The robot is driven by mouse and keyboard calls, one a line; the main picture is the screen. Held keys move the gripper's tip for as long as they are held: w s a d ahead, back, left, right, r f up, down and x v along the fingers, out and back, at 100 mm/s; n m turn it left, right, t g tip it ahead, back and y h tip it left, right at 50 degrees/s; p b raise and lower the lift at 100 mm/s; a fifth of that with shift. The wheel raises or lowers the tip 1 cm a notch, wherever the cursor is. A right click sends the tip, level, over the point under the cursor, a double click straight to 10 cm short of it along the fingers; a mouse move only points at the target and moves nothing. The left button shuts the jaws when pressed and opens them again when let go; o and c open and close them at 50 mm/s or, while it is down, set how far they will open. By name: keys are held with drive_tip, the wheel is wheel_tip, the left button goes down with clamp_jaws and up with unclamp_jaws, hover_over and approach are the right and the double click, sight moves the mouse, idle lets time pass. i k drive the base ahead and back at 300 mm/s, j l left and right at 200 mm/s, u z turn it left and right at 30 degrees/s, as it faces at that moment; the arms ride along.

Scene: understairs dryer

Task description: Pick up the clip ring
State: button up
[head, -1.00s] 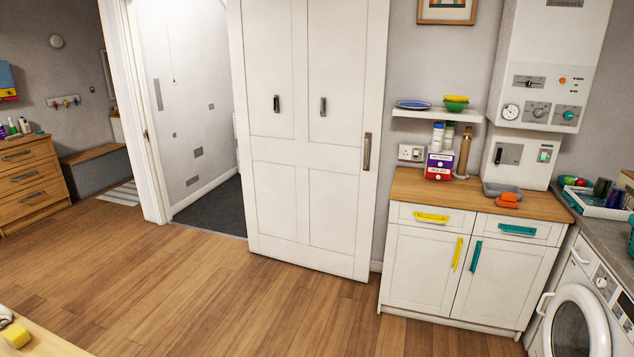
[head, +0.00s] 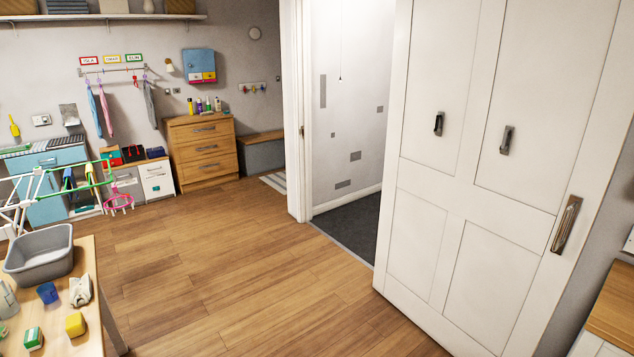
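A pink ring with several small parts hanging below it, which looks like the clip ring (head: 119,198), shows at the left of the head view. It hangs low at the right end of the drying rack (head: 60,178), by the green rail. It is small in the picture, so how it is attached is unclear. My gripper is not in view.
A wooden table (head: 88,262) with a grey tub (head: 40,255), a blue cup (head: 47,293) and a yellow block (head: 75,324) fills the lower left. A white door (head: 470,180) stands at the right. A wooden drawer unit (head: 203,150) stands by the back wall. The middle floor is clear.

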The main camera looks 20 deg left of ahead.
sight(114, 188)
drive_tip(key=i+j+u, duration=0.55)
drive_tip(key=i+u, duration=0.8)
drive_tip(key=i+l+u, duration=0.2)
drive_tip(key=i+u, duration=0.5)
drive_tip(key=i, duration=0.3)
drive_tip(key=i+l+u, duration=0.2)
drive_tip(key=i, duration=0.4)
drive_tip(key=i+l+u, duration=0.25)
drive_tip(key=i, duration=0.3)
drive_tip(key=i+l+u, duration=0.2)
drive_tip(key=i+l, duration=0.15)
drive_tip(key=i, duration=0.15)
drive_tip(key=i+l+u, duration=0.25)
drive_tip(key=i+l, duration=0.2)
drive_tip(key=i, duration=0.05)
